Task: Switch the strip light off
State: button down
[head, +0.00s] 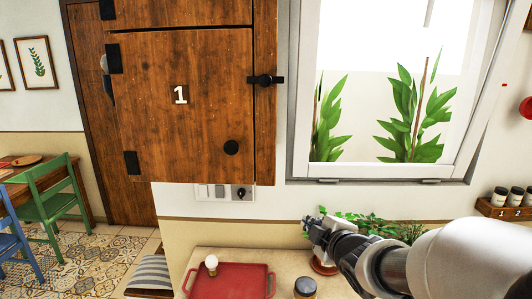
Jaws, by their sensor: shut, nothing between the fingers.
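A wall panel (225,192) with pale switches and a dark round fitting sits just below the wooden cabinet. I cannot tell which switch belongs to the strip light, and no strip light shows in this view. My gripper (312,226) is at the lower middle, to the right of and lower than the panel, apart from it. It looks shut and empty. A green plant is just behind it.
The wooden cabinet (185,100) marked 1 hangs over the panel. Below are a red tray (230,282), a white bulb-like item (211,264) and a dark-lidded jar (305,288). Leafy plants (375,228) crowd my gripper. The window (390,100) is above. A jar rack (505,208) is right.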

jog(key=s+d+m+g+h, duration=0.45)
jog(key=s+m, duration=0.45)
jog(key=s, duration=0.6)
jog(key=s+a+f+m+g+y, duration=0.1)
jog(key=s+f+m+g, duration=0.1)
jog(key=s, duration=0.7)
jog(key=s+a+f+m+g+y, duration=0.1)
jog(key=s+m, duration=0.3)
jog(key=s, duration=0.6)
jog(key=shift+s+f+m+g, duration=0.2)
jog(key=shift+f+m+g, duration=0.1)
jog(key=shift+f+g, duration=0.45)
